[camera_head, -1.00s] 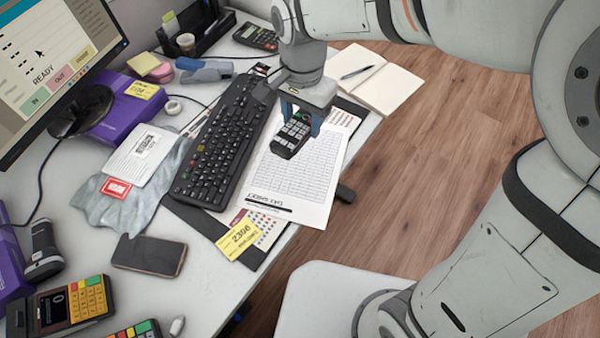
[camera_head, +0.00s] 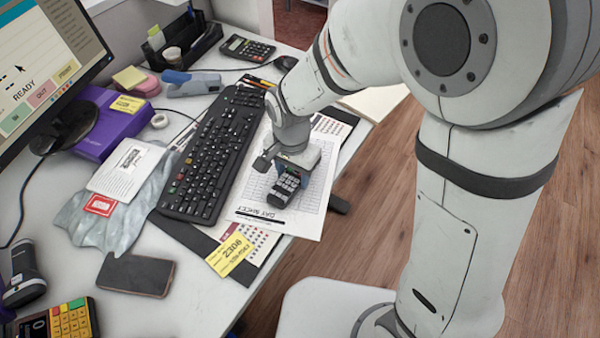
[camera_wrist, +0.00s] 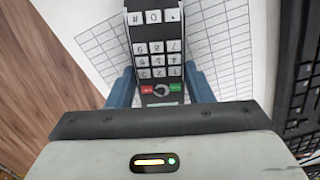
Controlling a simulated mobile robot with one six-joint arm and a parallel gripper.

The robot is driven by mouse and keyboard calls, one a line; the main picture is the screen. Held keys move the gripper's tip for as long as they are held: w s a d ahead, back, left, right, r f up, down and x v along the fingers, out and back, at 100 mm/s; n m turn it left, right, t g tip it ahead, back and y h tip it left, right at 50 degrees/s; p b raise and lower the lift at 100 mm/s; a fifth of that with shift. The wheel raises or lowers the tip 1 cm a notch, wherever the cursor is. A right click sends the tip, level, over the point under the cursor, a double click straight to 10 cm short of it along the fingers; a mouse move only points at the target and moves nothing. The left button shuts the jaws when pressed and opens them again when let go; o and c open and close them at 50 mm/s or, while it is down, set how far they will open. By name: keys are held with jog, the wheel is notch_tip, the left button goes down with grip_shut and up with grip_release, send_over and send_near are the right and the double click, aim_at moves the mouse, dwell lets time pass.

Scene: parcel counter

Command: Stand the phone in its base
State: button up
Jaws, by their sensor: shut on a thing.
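The phone (camera_head: 284,187) is a dark handset with pale keys, held in my gripper (camera_head: 290,172) over the printed day sheet on the counter. In the wrist view the phone (camera_wrist: 155,45) lies between the two blue fingers of my gripper (camera_wrist: 160,88), its red and green keys nearest the palm. The fingers are shut on its sides. I cannot tell how far the phone is above the sheet. I cannot make out the phone's base in these views.
The keyboard (camera_head: 212,152) lies just left of my gripper. A dark flat slab (camera_head: 136,274) and a yellow-keyed terminal (camera_head: 70,322) are at the near left. A grey bag (camera_head: 110,222), a purple box (camera_head: 105,140) and a monitor (camera_head: 45,60) stand left. The counter's right edge is close.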

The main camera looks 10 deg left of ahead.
aim_at(293, 175)
jog(key=shift+f, duration=0.2)
jog(key=o, duration=1.2)
jog(key=r, duration=0.5)
jog(key=r+p, duration=0.1)
jog(key=r, duration=0.2)
jog(key=shift+a, duration=0.4)
jog(key=shift+w+d+r, duration=0.1)
jog(key=shift+w+d, duration=0.05)
jog(key=shift+d, duration=0.25)
jog(key=s+d+r+n+t, duration=0.1)
jog(key=s+d+r+n, duration=0.1)
jog(key=d, duration=1)
jog(key=s+d+r+n+t, duration=0.1)
jog(key=s+d+r+n, duration=0.1)
jog(key=d, duration=1.1)
notch_tip(293, 175, up, 2)
jog(key=shift+s+d, duration=0.2)
jog(key=shift+s, duration=0.7)
